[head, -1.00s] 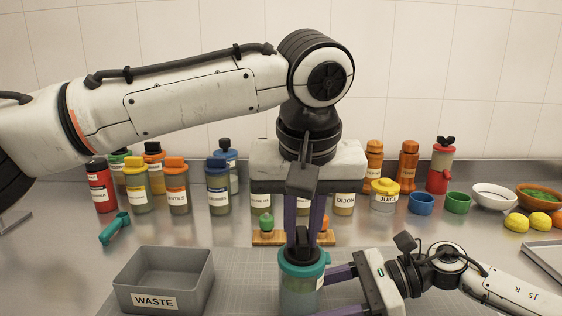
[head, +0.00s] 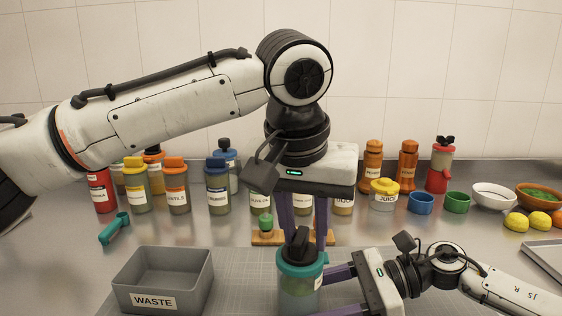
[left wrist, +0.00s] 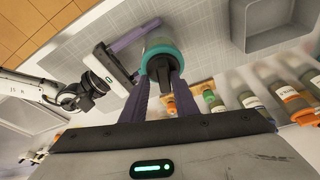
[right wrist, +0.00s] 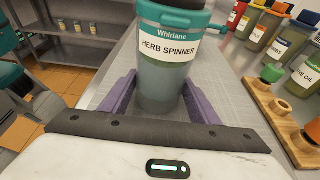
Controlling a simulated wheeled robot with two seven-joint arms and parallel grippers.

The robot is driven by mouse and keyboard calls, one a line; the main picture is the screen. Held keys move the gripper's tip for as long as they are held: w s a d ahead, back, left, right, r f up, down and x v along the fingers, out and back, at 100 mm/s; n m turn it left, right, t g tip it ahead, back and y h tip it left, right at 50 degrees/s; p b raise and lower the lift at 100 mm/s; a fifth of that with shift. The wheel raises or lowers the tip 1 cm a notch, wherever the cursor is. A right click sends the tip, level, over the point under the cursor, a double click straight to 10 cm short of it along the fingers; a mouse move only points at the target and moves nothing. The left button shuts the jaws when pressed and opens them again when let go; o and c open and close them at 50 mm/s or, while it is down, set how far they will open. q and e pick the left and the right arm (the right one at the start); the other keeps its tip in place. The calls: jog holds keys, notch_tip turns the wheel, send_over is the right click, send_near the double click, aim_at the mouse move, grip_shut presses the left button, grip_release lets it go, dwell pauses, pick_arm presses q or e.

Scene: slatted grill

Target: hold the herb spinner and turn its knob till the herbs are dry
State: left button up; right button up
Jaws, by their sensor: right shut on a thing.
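The herb spinner (head: 300,292) is a clear teal-tinted jar with a teal lid and a dark knob (head: 301,246) on top. It stands upright on the grey mat, and its label reads HERB SPINNER in the right wrist view (right wrist: 168,48). My right gripper (head: 325,292) is shut on the jar from the right side, one finger on each side. My left gripper (head: 303,240) points down over the lid, its fingers apart on either side of the knob. The knob also shows between them in the left wrist view (left wrist: 160,72). I cannot make out the herbs inside.
A grey WASTE bin (head: 163,281) stands left of the spinner. A teal-handled tool (head: 114,228) lies behind it. Labelled bottles and a wooden rack (head: 268,239) stand at the back. Bowls and lemons (head: 517,222) are at the right, near a tray (head: 545,256).

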aim_at(295, 242)
pick_arm(q)
jog(key=shift+a+f, duration=0.3)
jog(key=shift+f, duration=0.2)
jog(key=shift+s+a+r, duration=0.15)
jog(key=shift+r, duration=0.55)
jog(key=shift+v, duration=2.4)
jog(key=shift+c, duration=0.2)
jog(key=shift+r, duration=0.5)
jog(key=shift+c, duration=0.2)
jog(key=shift+x, duration=3.3)
jog(key=shift+f, duration=0.25)
